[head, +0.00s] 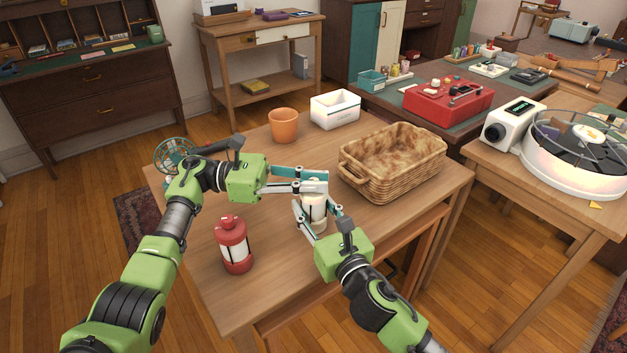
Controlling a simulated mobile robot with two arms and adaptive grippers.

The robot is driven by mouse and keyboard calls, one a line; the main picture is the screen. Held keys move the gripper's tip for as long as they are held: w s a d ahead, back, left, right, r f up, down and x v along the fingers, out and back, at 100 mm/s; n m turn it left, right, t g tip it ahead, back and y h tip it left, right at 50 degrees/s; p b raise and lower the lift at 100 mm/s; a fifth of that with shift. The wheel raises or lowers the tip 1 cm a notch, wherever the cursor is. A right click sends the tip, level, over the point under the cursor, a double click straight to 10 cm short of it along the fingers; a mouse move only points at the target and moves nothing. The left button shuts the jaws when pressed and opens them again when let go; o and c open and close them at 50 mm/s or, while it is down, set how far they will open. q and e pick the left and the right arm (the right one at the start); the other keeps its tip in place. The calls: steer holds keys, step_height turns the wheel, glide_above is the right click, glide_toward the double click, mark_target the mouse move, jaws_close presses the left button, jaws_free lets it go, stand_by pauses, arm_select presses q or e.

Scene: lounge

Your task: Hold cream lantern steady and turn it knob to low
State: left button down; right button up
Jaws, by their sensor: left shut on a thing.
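The cream lantern (316,213) stands upright near the front middle of the wooden table, partly hidden by my grippers. My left gripper (318,187) reaches in from the left and is shut on the upper part of the lantern. Its fingers hide the lantern's top. My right gripper (311,206) comes from the front right, low down. Its fingers are spread, one on each side of the lantern's body; whether they touch it is not clear. The knob and its setting cannot be made out.
A red lantern (235,246) stands to the left near the table's front edge. A wicker basket (396,165) is close on the right. An orange pot (284,125), a white bin (335,110) and a teal wire-caged object (172,153) stand farther back.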

arm_select(q)
steer(key=shift+f+m+g, duration=0.1)
steer(key=shift+m+g, duration=0.4)
steer(key=shift+g, duration=0.3)
steer(key=c, duration=1.9)
jaws_free()
steer(key=shift+r, duration=0.2)
step_height(320, 180, up, 10)
steer(key=shift+f, duration=0.15)
